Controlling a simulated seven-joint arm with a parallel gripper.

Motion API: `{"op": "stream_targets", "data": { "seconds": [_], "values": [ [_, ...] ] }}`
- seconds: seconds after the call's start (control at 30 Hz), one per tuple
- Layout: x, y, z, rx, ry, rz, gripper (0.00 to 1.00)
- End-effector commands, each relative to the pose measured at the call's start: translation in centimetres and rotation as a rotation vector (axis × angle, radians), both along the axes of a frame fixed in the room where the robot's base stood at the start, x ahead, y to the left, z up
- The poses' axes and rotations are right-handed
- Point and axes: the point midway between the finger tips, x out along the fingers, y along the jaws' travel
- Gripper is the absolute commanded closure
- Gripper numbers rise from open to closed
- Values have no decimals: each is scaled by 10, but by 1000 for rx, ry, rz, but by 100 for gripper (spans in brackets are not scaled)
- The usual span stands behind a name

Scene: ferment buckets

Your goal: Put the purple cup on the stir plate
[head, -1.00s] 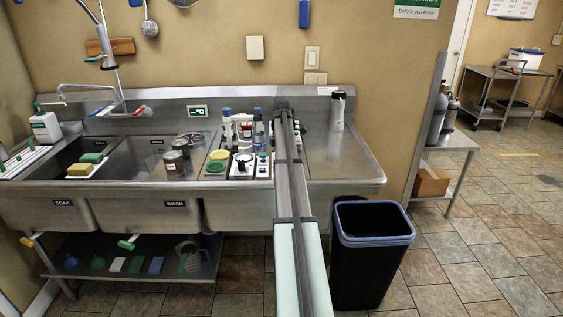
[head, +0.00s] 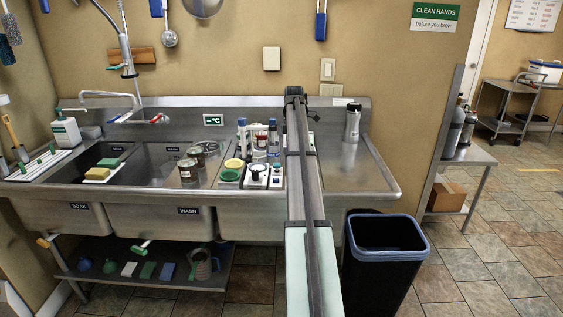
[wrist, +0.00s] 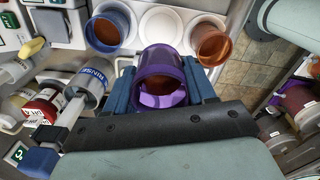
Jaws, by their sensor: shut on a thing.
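In the wrist view the purple cup (wrist: 162,101) sits between the two blue fingers of my gripper (wrist: 163,88), which is shut on it. Its open mouth faces the camera and brownish contents show inside. In the head view my arm hides my gripper and the cup. A small white unit with a dark round top (head: 256,176) stands on the sink counter left of my arm; it may be the stir plate, but I cannot tell for sure. Part of a white device with a dark knob shows at the wrist view's upper left.
A steel flask (head: 352,122) stands on the right counter, above a black bin (head: 385,250).

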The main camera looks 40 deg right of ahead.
Motion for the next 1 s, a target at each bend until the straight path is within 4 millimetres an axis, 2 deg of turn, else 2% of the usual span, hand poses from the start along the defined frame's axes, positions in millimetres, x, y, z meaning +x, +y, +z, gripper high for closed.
{"op": "stream_targets", "data": {
  "seconds": [0.17, 0.3, 0.4, 0.5, 0.63, 0.77, 1.0],
  "values": [
    [35, 37, 9, -3, -4, 58, 77],
    [72, 68, 17, -7, -9, 111, 77],
    [96, 84, 24, -8, -11, 139, 77],
    [115, 92, 31, -7, -10, 147, 77],
    [119, 85, 34, -1, -2, 103, 77],
    [116, 87, 26, 2, 1, 78, 77],
    [115, 87, -10, 2, 2, 76, 77]
  ]
}}
